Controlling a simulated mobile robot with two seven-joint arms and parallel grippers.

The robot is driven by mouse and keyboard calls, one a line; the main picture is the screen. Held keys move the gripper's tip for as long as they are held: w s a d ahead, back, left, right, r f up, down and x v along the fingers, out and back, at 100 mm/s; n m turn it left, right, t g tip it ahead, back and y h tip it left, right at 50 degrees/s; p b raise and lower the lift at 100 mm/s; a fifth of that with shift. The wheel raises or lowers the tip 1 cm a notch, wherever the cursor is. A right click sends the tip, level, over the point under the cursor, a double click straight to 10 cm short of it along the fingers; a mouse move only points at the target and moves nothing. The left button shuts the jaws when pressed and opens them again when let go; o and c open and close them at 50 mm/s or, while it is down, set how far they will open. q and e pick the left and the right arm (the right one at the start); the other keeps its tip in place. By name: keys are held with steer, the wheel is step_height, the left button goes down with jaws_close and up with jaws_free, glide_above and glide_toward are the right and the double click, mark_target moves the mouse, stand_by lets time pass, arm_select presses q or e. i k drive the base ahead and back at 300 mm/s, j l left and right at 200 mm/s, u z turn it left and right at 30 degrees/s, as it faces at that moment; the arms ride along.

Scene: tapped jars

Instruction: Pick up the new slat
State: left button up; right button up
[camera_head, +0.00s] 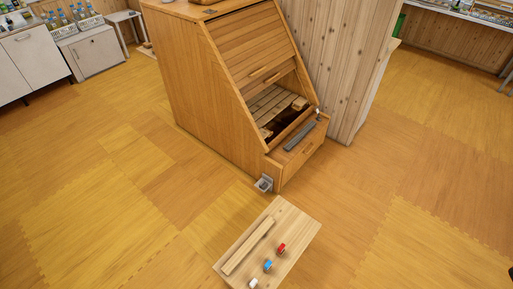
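A long, narrow, light wooden slat (248,246) lies on a low wooden bench or box (291,222) at the bottom centre. It lies along the left side of the top, running from lower left to upper right. A wooden cabinet with a sloped slatted front (247,45) stands beyond it. An opening low in the slope shows light slats (270,103) and a dark gap (287,124). Neither of my grippers shows in this view.
A red piece (281,248), a blue piece (267,265) and a white piece (253,283) are on the bench, right of the slat. A grey bar (300,136) lies on the cabinet's front ledge. A small grey holder (264,183) is at its lower corner. Wide floor is clear on both sides.

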mark_target(232, 262)
steer(key=k+j+z, duration=0.3)
steer(key=j, duration=0.25)
steer(key=j+z, duration=0.35)
steer(key=j, duration=0.35)
steer(key=k+j+z, duration=0.15)
steer(key=j+z, duration=0.2)
steer(key=j, duration=0.35)
steer(key=k, duration=0.65)
